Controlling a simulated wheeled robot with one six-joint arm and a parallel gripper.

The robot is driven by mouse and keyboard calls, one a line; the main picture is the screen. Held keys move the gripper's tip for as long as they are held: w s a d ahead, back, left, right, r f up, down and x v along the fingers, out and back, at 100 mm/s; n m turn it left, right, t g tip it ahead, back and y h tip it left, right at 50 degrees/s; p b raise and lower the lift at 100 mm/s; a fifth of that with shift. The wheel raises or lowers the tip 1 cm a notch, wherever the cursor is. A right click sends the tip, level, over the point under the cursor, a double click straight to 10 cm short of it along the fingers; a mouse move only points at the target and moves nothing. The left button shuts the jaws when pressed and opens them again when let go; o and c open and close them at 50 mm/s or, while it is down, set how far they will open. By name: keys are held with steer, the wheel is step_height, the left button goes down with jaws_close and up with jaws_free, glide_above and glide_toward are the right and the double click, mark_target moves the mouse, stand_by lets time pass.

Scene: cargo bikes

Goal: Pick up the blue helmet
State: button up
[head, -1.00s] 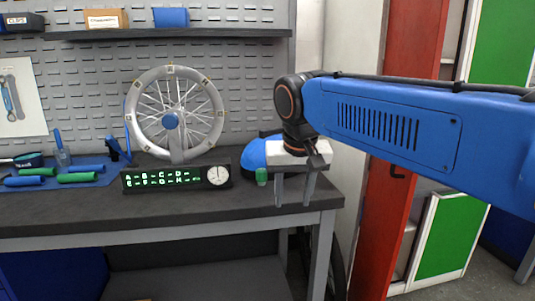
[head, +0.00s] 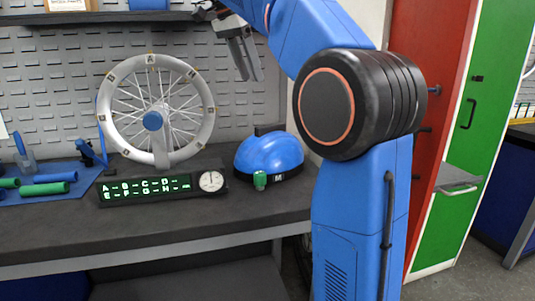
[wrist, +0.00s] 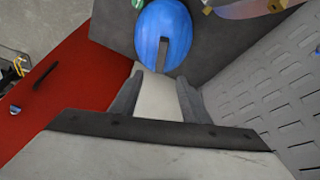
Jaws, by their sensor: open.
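The blue helmet (head: 270,153) sits on the right part of the dark workbench (head: 150,225), dome up, with a black band marked "M" at its front. It also shows at the top middle of the wrist view (wrist: 163,34). My gripper (head: 249,77) is above the helmet and a little to its left in the head view, apart from it. In the wrist view my two fingers (wrist: 157,98) are spread with nothing between them. The helmet lies beyond the fingertips.
A spoked wheel (head: 157,108) on a stand and a lit letter display with a dial (head: 160,188) are to the left. Blue and green tools lie at far left. A shelf (head: 110,17) and perforated wall are behind.

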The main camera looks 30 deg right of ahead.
glide_above(270, 125)
steer(key=a, duration=0.3)
steer(key=f, duration=1.1)
steer(key=shift+s+d, duration=0.1)
steer(key=shift+s, duration=0.1)
steer(key=shift+w+d+x, duration=0.1)
steer(key=shift+x, duration=1.2)
steer(key=shift+w+d+x, duration=0.1)
steer(key=shift+x, duration=1.25)
steer(key=shift+r, duration=0.1)
steer(key=shift+c, duration=0.7)
jaws_close()
